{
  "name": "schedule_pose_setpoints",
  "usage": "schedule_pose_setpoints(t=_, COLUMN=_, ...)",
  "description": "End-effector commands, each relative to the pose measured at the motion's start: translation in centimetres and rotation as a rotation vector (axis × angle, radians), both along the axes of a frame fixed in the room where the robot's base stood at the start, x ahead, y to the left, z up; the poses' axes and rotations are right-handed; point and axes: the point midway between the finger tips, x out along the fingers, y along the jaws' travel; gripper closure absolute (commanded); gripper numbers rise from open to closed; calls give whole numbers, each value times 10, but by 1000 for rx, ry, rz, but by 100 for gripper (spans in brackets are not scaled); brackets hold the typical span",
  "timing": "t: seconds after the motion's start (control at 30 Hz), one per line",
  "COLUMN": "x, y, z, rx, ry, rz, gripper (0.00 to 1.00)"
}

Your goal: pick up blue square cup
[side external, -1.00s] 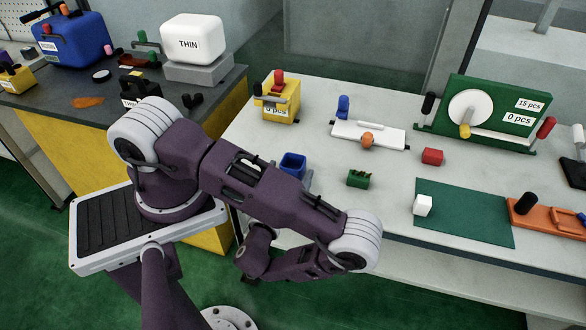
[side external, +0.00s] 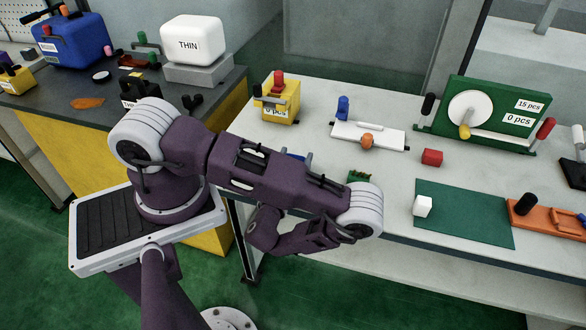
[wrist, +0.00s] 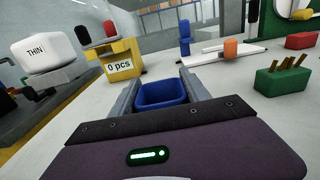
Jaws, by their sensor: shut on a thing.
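The blue square cup (wrist: 162,94) sits between the two grey fingers of my gripper (wrist: 162,88) in the wrist view, with its open top facing up. The fingers touch it on its left and right sides, so my gripper is shut on it. In the side external view my arm covers most of the cup, and only a small blue piece (side external: 294,156) shows above the arm. Whether the cup rests on the table or is raised cannot be told.
A green block with brown pins (wrist: 284,76) stands to the right of the cup. A yellow box labelled "0 pcs" (wrist: 121,64) is behind left. A red block (side external: 432,157) and a white cube (side external: 422,205) on a green mat (side external: 465,215) lie farther right on the white table (side external: 300,100).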

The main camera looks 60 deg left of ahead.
Motion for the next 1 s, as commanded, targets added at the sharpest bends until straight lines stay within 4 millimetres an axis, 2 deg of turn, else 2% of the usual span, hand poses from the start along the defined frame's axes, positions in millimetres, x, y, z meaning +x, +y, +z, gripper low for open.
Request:
schedule_pose_setpoints(t=0.13, x=0, y=0, z=2, rx=0, ry=0, rz=0, gripper=85)
schedule_pose_setpoints(t=0.23, x=0, y=0, z=12, rx=1, ry=0, rz=0, gripper=85)
schedule_pose_setpoints(t=0.5, x=0, y=0, z=76, rx=1, ry=-1, rz=-1, gripper=85)
schedule_pose_setpoints(t=0.6, x=0, y=0, z=92, rx=1, ry=-1, rz=0, gripper=85)
schedule_pose_setpoints(t=0.73, x=0, y=0, z=100, rx=1, ry=-1, rz=0, gripper=85)
schedule_pose_setpoints(t=1.0, x=0, y=0, z=100, rx=0, ry=0, rz=0, gripper=85)
